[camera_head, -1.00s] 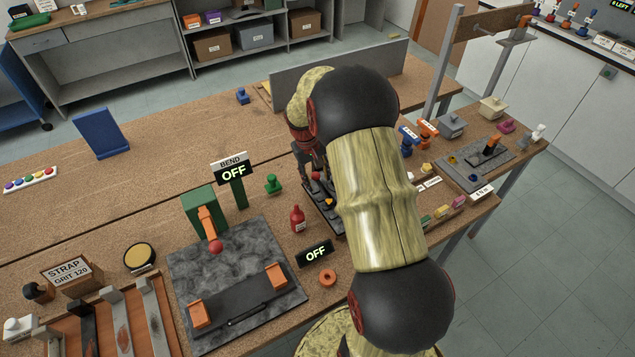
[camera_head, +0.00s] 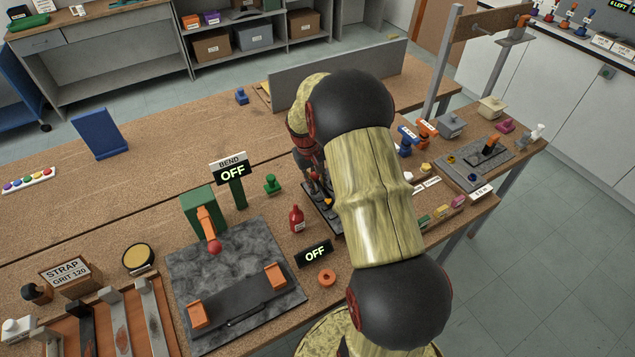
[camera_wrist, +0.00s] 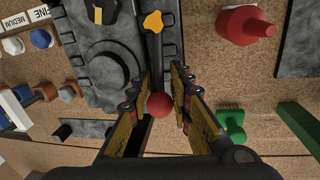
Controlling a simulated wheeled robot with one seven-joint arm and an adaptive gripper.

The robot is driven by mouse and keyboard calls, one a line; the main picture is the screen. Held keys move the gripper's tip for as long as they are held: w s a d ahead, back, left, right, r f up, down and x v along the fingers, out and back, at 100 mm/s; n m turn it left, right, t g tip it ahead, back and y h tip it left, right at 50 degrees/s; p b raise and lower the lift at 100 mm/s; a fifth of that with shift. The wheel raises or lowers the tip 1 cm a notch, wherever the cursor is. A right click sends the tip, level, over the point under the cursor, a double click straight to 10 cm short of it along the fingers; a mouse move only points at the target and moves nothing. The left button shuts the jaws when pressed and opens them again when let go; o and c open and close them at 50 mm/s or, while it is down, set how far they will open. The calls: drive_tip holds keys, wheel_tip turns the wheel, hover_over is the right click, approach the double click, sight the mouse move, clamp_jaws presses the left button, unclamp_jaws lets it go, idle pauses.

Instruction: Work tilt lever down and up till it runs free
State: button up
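The dark chair mechanism (camera_head: 338,222) sits on the bench, mostly hidden behind my arm in the head view. In the wrist view its ribbed plate and round boss (camera_wrist: 108,72) fill the upper left. A red ball knob (camera_wrist: 159,105), apparently the tilt lever's end, shows between my fingers. The lever's rod is mostly hidden. My gripper (camera_wrist: 160,80) points at the mechanism's edge with its fingers apart on both sides of the knob. A gap shows on the knob's right; contact on the left is unclear. A yellow star knob (camera_wrist: 153,22) is just beyond the fingertips.
A red bottle (camera_head: 296,218) and a green knobbed piece (camera_head: 272,184) stand left of the mechanism. The green bend press (camera_head: 200,210) has its own red-balled lever (camera_head: 214,247). Small coloured parts and a grey plate (camera_head: 465,170) lie to the right.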

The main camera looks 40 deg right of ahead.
clamp_jaws()
idle(0.6)
